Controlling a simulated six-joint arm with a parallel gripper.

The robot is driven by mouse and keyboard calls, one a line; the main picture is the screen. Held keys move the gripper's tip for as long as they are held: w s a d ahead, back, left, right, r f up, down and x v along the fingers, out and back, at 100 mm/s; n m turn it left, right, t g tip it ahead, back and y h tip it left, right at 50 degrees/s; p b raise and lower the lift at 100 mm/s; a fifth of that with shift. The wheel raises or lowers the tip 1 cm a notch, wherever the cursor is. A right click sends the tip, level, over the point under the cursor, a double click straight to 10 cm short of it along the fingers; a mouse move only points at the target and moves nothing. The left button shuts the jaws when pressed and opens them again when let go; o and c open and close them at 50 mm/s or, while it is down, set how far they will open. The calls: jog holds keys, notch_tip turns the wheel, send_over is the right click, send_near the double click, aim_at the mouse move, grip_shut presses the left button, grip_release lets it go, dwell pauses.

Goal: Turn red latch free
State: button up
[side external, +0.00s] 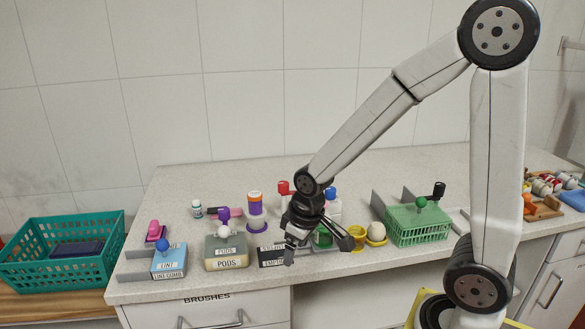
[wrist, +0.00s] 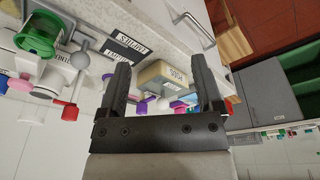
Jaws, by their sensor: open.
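The red latch (side external: 284,187) shows as a red knob behind and left of my gripper in the side view; its lower part is hidden by the arm. In the wrist view a red knob (wrist: 70,113) on a pale bar lies left of the jaws, apart from them. My gripper (side external: 318,250) points down over the front of the counter, beside the EMPTY-looking black label block. In the wrist view its two dark fingers (wrist: 160,65) are spread wide with nothing held between them. I cannot tell the latch's exact angle.
A PODS box (side external: 226,255) and a LINT box (side external: 169,263) stand left of my gripper. A green basket (side external: 418,224) with a black-knobbed lever (side external: 438,190) behind it stands right. A white ball (side external: 377,230) sits nearby. A teal basket (side external: 62,250) is far left.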

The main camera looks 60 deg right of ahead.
jog(key=w+d+r+n+g, duration=0.1)
jog(key=w+d+r+n, duration=0.3)
jog(key=w+d, duration=0.65)
notch_tip(320, 180, up, 3)
jog(key=n+g, duration=0.1)
jog(key=n, duration=0.3)
send_over(284, 183)
jog(key=shift+f, duration=0.2)
jog(key=shift+f, duration=0.15)
jog(key=shift+f, duration=3.8)
grip_shut()
